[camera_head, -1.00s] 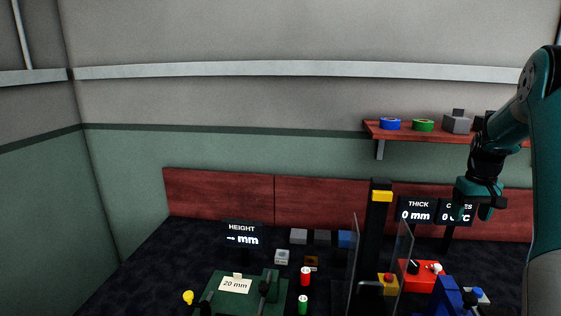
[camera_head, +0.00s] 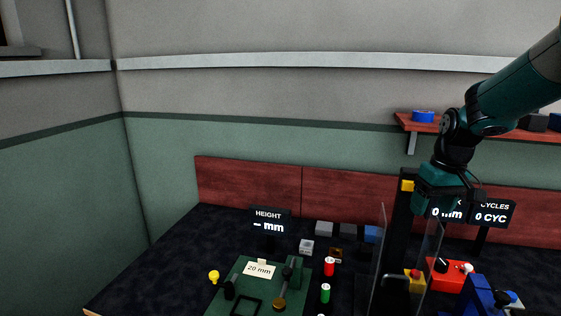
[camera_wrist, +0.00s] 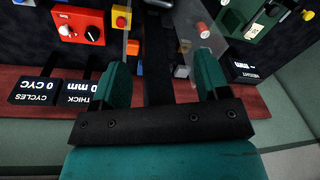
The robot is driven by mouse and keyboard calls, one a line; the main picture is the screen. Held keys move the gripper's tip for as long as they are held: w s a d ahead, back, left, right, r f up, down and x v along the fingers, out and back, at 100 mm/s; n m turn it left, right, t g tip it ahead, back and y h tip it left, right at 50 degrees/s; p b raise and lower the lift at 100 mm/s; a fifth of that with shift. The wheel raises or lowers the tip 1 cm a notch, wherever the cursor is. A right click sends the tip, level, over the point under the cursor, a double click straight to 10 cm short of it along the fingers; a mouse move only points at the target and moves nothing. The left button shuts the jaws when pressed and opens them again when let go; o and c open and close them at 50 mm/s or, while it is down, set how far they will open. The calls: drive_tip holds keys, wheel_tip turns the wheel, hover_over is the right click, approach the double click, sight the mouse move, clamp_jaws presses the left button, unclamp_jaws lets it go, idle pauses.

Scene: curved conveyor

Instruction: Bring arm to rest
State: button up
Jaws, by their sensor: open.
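My gripper (camera_wrist: 160,80) is open and empty in the wrist view, its two teal fingers wide apart. In the head view my gripper (camera_head: 437,205) hangs at the right, in front of the black column (camera_head: 397,225) and partly over the thickness display (camera_head: 446,213). My arm comes in from the upper right. I cannot tell from the head view how far it is from the column.
A clear panel (camera_head: 434,262) stands by the column. A red control box (camera_head: 452,274) and a blue device (camera_head: 478,296) are at right. A green fixture (camera_head: 233,302), height display (camera_head: 268,221) and small parts lie left. A red shelf (camera_head: 411,126) is on the wall.

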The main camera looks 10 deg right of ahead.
drive_tip(key=s+a+n+y+b, duration=0.1)
drive_tip(key=s+a+n+b, duration=0.2)
drive_tip(key=a, duration=1.1)
drive_tip(key=s+a+f+n+y+b, duration=0.1)
drive_tip(key=s+a+n, duration=0.1)
drive_tip(key=s+a, duration=0.6)
drive_tip(key=s+a+f+n+g+y+b, duration=0.1)
drive_tip(key=s+a+n, duration=0.1)
drive_tip(key=s+a, duration=0.6)
drive_tip(key=s, duration=0.3)
drive_tip(key=shift+s+a+f+n+b, duration=0.3)
drive_tip(key=shift+a+f+n, duration=0.1)
